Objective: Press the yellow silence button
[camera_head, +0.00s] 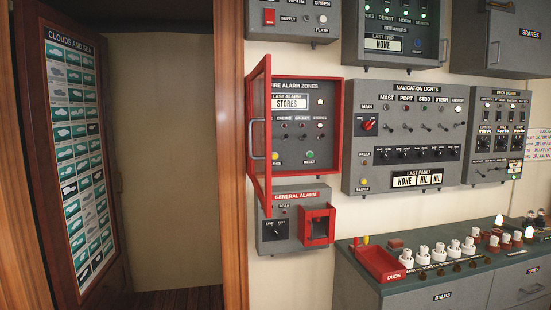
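A yellow button (275,155) sits at the lower left of the grey fire alarm zones panel (300,150), close beside the edge of its open door. The small label under it is too small to read surely. A second yellow button (364,181) sits at the lower left of the navigation lights panel (400,170), with a small label under it that is also hard to read. The fire panel's red-framed door (268,90) stands swung open toward me at the left. My gripper is not in view.
The general alarm box (272,215) hangs below the fire panel. A counter (400,290) at the lower right carries a red duds tray (382,262) and several white bulbs. A deck lights panel (500,130) hangs at the right. A dark doorway lies at the left.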

